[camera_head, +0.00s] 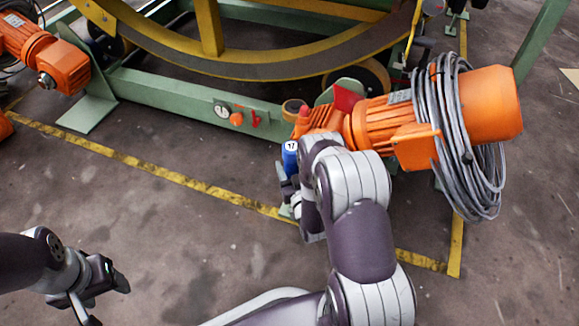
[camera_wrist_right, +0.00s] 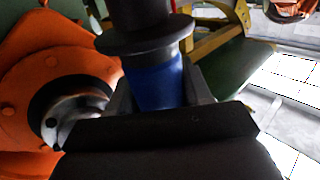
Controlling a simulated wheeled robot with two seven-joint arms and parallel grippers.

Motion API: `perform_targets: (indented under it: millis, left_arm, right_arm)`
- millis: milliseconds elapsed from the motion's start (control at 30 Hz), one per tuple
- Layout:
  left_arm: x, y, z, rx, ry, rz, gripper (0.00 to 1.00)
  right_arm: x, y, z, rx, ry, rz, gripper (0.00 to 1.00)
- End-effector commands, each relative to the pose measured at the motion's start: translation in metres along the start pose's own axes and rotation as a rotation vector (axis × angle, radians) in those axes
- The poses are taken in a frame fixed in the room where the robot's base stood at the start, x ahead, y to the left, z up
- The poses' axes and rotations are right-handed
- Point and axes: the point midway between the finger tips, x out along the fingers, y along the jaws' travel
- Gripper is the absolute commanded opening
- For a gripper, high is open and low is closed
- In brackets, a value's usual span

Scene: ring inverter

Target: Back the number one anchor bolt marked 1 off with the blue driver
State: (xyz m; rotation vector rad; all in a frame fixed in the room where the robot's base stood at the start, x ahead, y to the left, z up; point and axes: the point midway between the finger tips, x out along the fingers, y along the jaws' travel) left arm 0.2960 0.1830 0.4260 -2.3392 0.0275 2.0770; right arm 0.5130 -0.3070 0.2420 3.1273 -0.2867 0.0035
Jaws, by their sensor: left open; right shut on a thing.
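The blue driver (camera_head: 290,153), with a white label reading 17, stands beside the orange motor's gearbox in the head view. My right gripper (camera_head: 287,180) is shut on it, and my arm covers part of the jaws. In the right wrist view the driver's blue body (camera_wrist_right: 158,84) sits between the jaws of my right gripper (camera_wrist_right: 160,95), with a black collar above. My left gripper (camera_head: 122,284) is open and empty above the floor at the lower left. The anchor bolt marked 1 cannot be made out; my right arm hides part of the area near the driver.
An orange motor (camera_head: 485,105) with a coiled grey cable (camera_head: 458,130) stands right of the driver. The green frame (camera_head: 180,95) and yellow ring (camera_head: 250,65) fill the back. A second orange motor (camera_head: 62,66) is at left. Floor inside the yellow line (camera_head: 150,170) and toward me is clear.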

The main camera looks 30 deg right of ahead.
Motion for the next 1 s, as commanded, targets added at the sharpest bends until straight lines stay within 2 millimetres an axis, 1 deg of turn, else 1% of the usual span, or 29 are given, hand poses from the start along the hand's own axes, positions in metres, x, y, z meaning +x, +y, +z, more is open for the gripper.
perform_targets:
  millis: [33, 700, 767, 1000]
  left_arm:
    - [0.005, 0.0, 0.001, 0.0, -0.001, 0.0, 0.61]
    - [0.051, 0.0, 0.006, 0.0, -0.001, 0.0, 0.61]
    - [0.048, 0.0, 0.006, 0.0, -0.001, 0.0, 0.61]
    - [0.048, 0.0, 0.006, 0.0, -0.001, 0.0, 0.61]
  right_arm:
    - [0.001, 0.0, 0.005, 0.0, 0.003, 0.0, 0.1]
    - [0.0, 0.0, 0.063, 0.0, 0.003, 0.0, 0.1]
    - [0.0, 0.0, 0.06, 0.0, 0.003, 0.0, 0.1]
    - [0.0, 0.0, 0.06, 0.0, 0.003, 0.0, 0.1]
